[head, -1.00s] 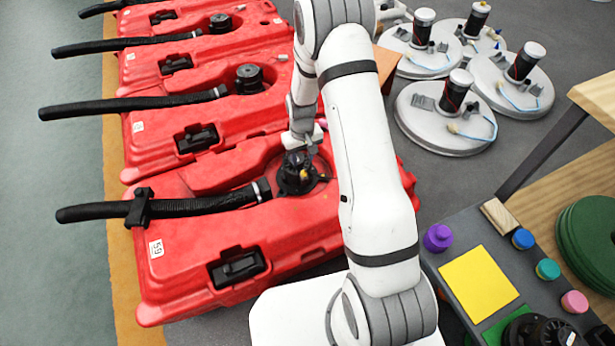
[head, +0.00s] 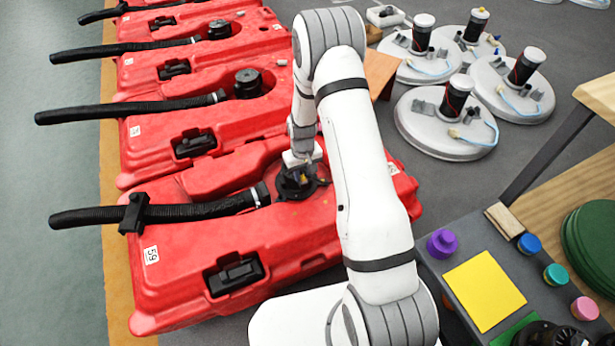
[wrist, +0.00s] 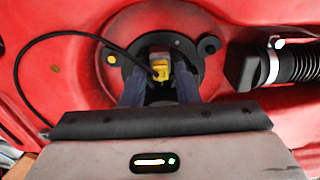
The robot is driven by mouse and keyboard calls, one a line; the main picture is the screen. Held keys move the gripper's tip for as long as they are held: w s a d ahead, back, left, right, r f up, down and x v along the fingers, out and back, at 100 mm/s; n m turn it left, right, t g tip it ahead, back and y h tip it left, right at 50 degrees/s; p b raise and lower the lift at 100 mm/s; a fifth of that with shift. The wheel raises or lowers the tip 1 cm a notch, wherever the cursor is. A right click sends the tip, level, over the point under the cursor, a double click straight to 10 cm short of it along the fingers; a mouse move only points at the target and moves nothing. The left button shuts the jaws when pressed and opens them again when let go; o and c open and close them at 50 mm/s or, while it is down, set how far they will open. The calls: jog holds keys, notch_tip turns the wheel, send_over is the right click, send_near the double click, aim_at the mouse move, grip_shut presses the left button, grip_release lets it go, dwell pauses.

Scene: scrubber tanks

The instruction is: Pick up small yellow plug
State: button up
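The small yellow plug (wrist: 160,66) sits in the middle of a round black fitting (wrist: 184,47) on the red tank. In the wrist view my gripper's (wrist: 159,80) two dark fingers stand on either side of the plug, with gaps between. My gripper (head: 298,174) is open and points down at the fitting on the nearest tank (head: 200,255). In the head view the plug is mostly hidden by my gripper and too small to make out clearly.
A thin black cord (wrist: 22,62) curves over the tank, and a ribbed black hose (wrist: 298,66) lies to the right in the wrist view. More red tanks stand behind. White round units (head: 450,125) stand at the right. A bench with a yellow square (head: 484,288) is at the lower right.

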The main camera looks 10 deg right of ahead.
aim_at(303, 175)
grip_shut()
jog(key=shift+r, duration=0.1)
notch_tip(303, 175, up, 10)
jog(key=p, duration=0.3)
